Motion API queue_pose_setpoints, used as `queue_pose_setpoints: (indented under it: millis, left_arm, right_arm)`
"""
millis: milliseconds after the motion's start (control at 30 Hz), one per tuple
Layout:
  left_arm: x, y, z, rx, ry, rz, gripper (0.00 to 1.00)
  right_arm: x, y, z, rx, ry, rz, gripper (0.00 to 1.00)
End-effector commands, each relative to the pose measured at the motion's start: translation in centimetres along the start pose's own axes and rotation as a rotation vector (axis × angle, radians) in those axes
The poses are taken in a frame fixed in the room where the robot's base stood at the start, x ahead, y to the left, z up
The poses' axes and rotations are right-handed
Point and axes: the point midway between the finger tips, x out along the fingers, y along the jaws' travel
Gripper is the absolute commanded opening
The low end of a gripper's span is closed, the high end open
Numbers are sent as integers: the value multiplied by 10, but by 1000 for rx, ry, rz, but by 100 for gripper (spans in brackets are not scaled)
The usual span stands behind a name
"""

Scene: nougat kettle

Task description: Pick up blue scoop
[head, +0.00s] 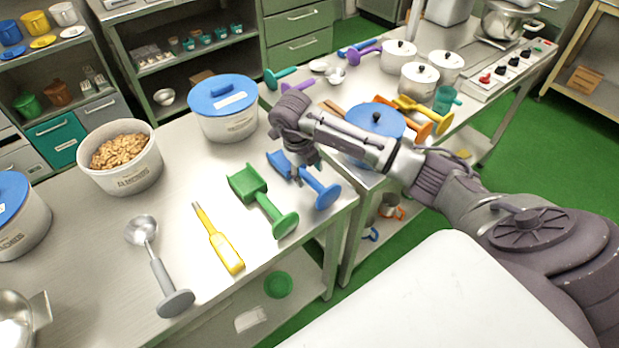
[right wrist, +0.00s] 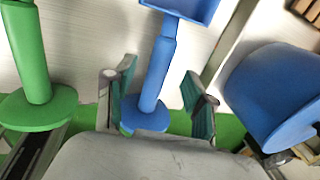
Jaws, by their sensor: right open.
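The blue scoop (head: 323,193) lies near the right front corner of the steel table, its square pan pointing away and its handle, with a round end disc, towards the front edge. My right gripper (head: 303,158) is above it in the head view and partly hides its middle. In the right wrist view the open fingers (right wrist: 163,95) stand on either side of the blue scoop's handle (right wrist: 155,75), with gaps on both sides. I cannot tell how far above the handle they are. My left gripper is not in view.
A green scoop (head: 262,203) lies close on the left, then a yellow tool (head: 218,240) and a grey ladle (head: 157,268). A blue-lidded tub (head: 223,108) stands behind. A blue pot lid (head: 375,119) on the second table is close to my right arm.

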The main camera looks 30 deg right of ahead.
Motion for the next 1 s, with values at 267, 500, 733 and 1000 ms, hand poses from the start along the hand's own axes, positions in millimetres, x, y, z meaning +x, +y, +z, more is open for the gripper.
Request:
queue_pose_setpoints:
  millis: [267, 500, 733, 1000]
  left_arm:
    - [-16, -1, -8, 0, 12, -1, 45]
    - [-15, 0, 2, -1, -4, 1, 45]
    - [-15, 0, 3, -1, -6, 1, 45]
    - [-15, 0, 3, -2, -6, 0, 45]
  right_arm:
    - [33, 2, 1, -1, 2, 1, 55]
    - [36, 2, 1, -1, 1, 0, 55]
    - [36, 2, 1, -1, 1, 0, 16]
    - [35, 1, 1, -1, 0, 0, 0]
